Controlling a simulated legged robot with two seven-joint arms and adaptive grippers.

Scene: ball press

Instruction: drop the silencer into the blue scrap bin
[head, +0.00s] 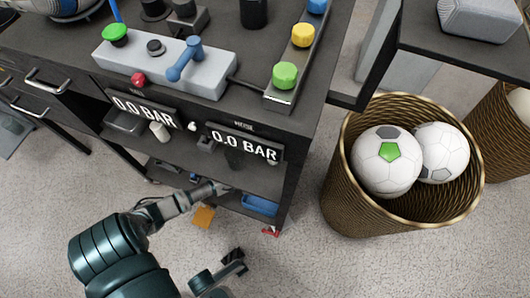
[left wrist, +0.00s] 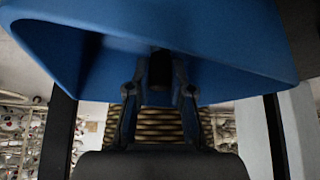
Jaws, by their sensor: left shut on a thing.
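My left gripper (head: 218,188) reaches in from the left at the lower shelf of the dark bench, just left of the blue scrap bin (head: 260,206). In the left wrist view its two fingers (left wrist: 159,90) are shut on the dark cylindrical silencer (left wrist: 160,69). The blue bin (left wrist: 225,25) fills the top of that view, behind the silencer and fingertips. I cannot tell whether the silencer is inside the bin's rim. In the head view the silencer is too small to make out.
The bench top holds a grey panel (head: 205,80) with a blue lever, and a button strip (head: 280,95). Two pressure displays (head: 245,145) hang at its front edge. A wicker basket (head: 345,205) with footballs (head: 386,175) stands right. An orange piece (head: 204,217) shows near the shelf.

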